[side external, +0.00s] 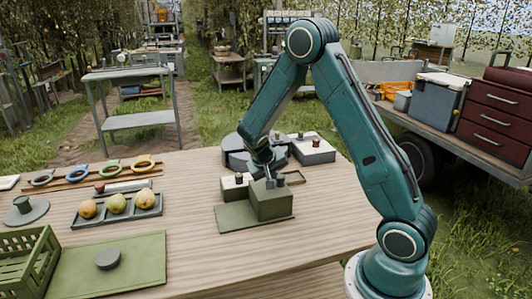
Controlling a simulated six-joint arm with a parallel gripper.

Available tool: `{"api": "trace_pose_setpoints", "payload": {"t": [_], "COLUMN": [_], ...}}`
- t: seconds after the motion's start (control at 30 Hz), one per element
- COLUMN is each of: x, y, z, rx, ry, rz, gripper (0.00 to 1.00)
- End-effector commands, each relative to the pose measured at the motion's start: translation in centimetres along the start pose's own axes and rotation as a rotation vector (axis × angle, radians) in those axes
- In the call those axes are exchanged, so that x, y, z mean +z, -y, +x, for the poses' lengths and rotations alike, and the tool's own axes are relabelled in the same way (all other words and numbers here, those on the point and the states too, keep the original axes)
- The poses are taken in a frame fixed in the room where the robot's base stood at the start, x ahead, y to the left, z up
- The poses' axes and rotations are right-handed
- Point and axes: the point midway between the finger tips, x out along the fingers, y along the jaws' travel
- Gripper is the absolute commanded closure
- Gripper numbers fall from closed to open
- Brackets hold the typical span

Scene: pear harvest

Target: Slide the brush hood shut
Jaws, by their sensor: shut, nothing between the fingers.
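A green box-shaped hood (272,204) stands on a flat green base plate (232,217) near the middle of the wooden table; I take it to be the brush hood. The plate's left part is bare. A small dark knob (281,181) shows at the hood's top. My gripper (270,184) points down at the hood's top, close beside the knob. It is shut and holds nothing. Whether it touches the hood or knob is too small to tell. The hood's far side is hidden.
Dark round containers (236,152) and a grey box (313,151) are further back. A pear tray (117,207), green mat (110,265) and green crate (28,262) are at left. The front table is clear.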

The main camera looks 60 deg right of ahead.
Motion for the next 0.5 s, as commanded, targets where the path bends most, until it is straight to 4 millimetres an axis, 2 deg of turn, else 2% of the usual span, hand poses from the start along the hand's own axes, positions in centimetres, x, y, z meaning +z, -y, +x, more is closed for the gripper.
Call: {"api": "trace_pose_setpoints", "payload": {"t": [0.03, 0.23, 0.5], "x": [0.3, 0.3, -0.1], "y": [-0.7, -0.2, 2.5], "z": [0.4, 0.1, -1.6], "rx": [0.019, 0.019, 0.006], "ry": [0.010, 0.010, 0.003], "rz": [0.006, 0.005, -0.001], "gripper": [1.00, 1.00, 1.00]}}
